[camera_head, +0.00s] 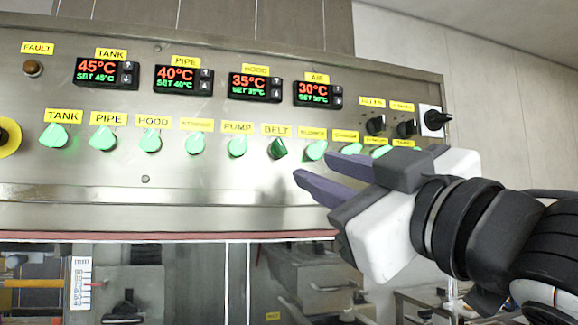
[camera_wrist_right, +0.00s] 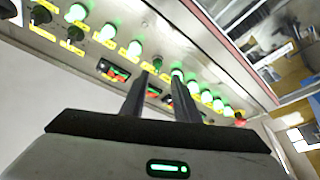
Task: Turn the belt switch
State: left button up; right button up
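The belt switch (camera_head: 277,149) is a green knob under the yellow BELT label (camera_head: 276,130) on the metal control panel. It looks darker than the lit green knobs around it, and its grip is tilted. In the right wrist view the dark belt switch (camera_wrist_right: 157,62) shows just beyond the fingertips, between their lines. My right gripper (camera_head: 312,170) is open and empty, its two dark fingers apart, below and to the right of the belt switch. It also shows in the right wrist view (camera_wrist_right: 160,76). No contact with the knob shows. My left gripper is not in view.
The lit pump knob (camera_head: 237,146) and blower knob (camera_head: 316,150) stand close on either side. Temperature displays (camera_head: 255,87) sit above the row. Black knobs (camera_head: 375,125) are at the panel's right. Below the panel is a glazed opening with a millimetre scale (camera_head: 81,284).

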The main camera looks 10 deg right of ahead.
aim_at(283, 148)
jog(key=p+x, duration=0.1)
jog(key=x, duration=0.3)
jog(key=r+p+x, duration=0.1)
jog(key=p+x, duration=0.1)
jog(key=x, duration=0.3)
jog(key=shift+s+r, duration=0.15)
jog(key=shift+s, duration=0.1)
jog(key=shift+w+a+r, duration=0.1)
jog(key=shift+w+a, duration=0.05)
jog(key=shift+w, duration=0.45)
grip_shut()
